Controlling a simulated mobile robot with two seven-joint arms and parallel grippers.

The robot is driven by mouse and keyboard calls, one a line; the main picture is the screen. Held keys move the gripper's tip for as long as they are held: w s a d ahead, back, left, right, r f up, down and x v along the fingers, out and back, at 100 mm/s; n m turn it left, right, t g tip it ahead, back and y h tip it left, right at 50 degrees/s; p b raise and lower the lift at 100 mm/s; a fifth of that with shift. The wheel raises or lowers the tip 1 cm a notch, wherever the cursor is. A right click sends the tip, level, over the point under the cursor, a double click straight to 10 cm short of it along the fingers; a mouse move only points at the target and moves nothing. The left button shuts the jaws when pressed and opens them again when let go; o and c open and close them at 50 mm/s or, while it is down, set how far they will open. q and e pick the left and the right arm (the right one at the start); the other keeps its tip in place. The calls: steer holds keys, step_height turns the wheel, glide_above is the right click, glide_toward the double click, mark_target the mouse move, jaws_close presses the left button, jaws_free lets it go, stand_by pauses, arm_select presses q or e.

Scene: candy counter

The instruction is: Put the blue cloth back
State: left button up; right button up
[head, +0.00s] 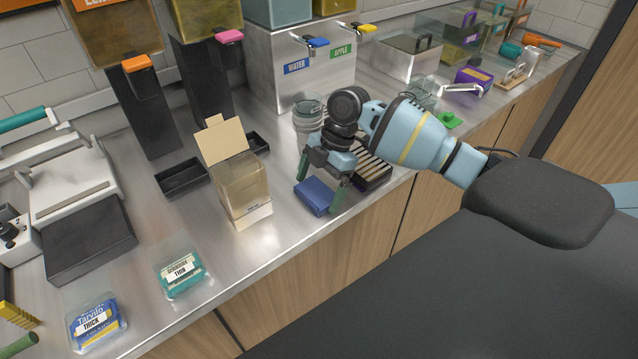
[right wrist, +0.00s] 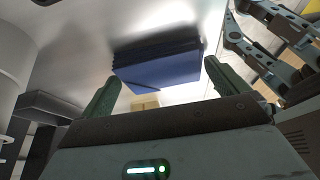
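The blue cloth (head: 314,196) is a folded, flat stack lying on the steel counter near its front edge. It also shows in the right wrist view (right wrist: 158,68), ahead of the fingertips. My right gripper (head: 321,186) is over the cloth with its green fingers spread, one on each side of it in the head view. In the right wrist view the open fingers (right wrist: 160,85) have nothing between them, and the cloth appears just beyond them. I cannot tell whether the fingers touch it.
A clear box with a cardboard flap (head: 241,182) stands left of the cloth. A dark slatted tray (head: 371,168) and stacked clear bowls (head: 308,112) are close to my right gripper. A steel dispenser (head: 297,70) stands behind. The front counter between the clear box and labelled bags (head: 181,273) is bare.

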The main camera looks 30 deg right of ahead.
steer(key=shift+r, duration=0.15)
steer(key=v, duration=1.2)
